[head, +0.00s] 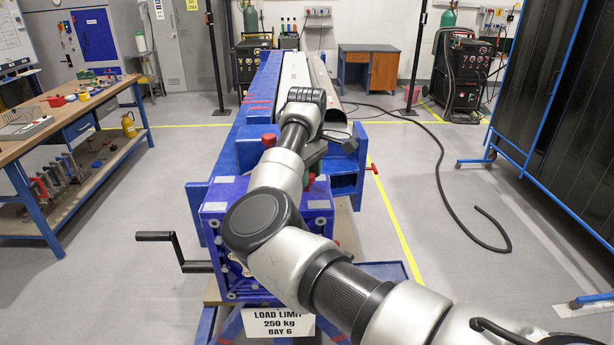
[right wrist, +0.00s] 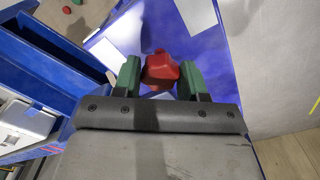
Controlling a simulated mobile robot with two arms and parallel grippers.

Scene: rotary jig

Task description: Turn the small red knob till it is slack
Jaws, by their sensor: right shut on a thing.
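The small red knob (right wrist: 160,70) sits between the two green fingertips of my right gripper (right wrist: 159,82) in the right wrist view. The gripper is shut on it, one finger on each side. In the head view, a bit of red and green shows at my right gripper (head: 309,177), beside the blue jig (head: 228,212). My own arm covers much of the jig front and part of the gripper there. My left gripper is not in view.
A black crank handle (head: 170,250) sticks out left of the jig. A sign (head: 279,323) hangs low in front. A workbench (head: 75,118) with tools stands at the left. A black hose (head: 447,195) lies on open floor.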

